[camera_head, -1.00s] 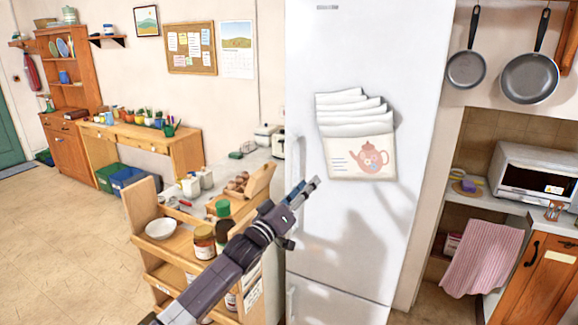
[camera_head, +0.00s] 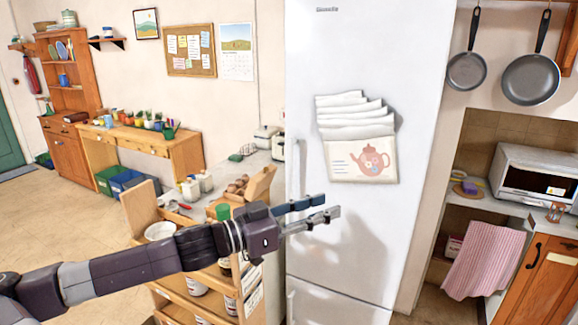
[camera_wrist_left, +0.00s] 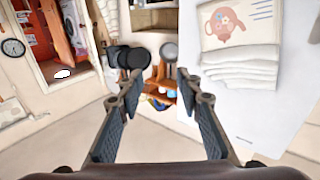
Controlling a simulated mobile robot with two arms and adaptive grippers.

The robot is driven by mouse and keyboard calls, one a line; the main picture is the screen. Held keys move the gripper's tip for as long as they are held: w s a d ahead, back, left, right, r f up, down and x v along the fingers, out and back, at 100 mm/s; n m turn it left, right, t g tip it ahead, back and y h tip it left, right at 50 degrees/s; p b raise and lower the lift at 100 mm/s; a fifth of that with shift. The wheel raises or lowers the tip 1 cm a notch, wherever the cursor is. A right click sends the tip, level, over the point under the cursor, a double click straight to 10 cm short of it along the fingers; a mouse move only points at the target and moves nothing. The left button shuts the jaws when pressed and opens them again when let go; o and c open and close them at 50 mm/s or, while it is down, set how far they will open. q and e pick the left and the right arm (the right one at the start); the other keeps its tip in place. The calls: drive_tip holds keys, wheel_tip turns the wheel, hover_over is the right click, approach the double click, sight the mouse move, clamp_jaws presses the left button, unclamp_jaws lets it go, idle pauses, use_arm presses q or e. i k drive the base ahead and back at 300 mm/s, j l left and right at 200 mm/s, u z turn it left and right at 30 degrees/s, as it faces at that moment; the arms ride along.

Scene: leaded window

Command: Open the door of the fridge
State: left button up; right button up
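The white fridge (camera_head: 400,230) stands in the middle of the head view, and its doors look shut. Its upper door (camera_head: 350,50) carries a teapot-print paper holder (camera_head: 362,165). A slim vertical handle (camera_head: 297,165) runs along the door's left edge; its lower part is near or behind my gripper. My left gripper (camera_head: 329,206) is in front of the door, just right of the handle, fingers pointing right. The left wrist view shows its two fingers (camera_wrist_left: 158,78) apart with nothing between them. I cannot tell whether it touches the door. My right gripper is in neither view.
A wooden shelf cart (camera_head: 140,205) with jars and a bowl stands left of the fridge, under my left arm. Open floor (camera_head: 50,215) lies at the left.

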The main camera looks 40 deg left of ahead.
sight(395, 52)
drive_tip(key=i+j, duration=0.15)
drive_tip(key=j, duration=0.2)
drive_tip(key=i+j, duration=0.15)
drive_tip(key=j, duration=0.25)
drive_tip(key=i+j, duration=0.1)
drive_tip(key=j, duration=0.25)
drive_tip(key=i+j, duration=0.15)
drive_tip(key=j, duration=0.25)
drive_tip(key=i+j, duration=0.15)
drive_tip(key=j, duration=0.2)
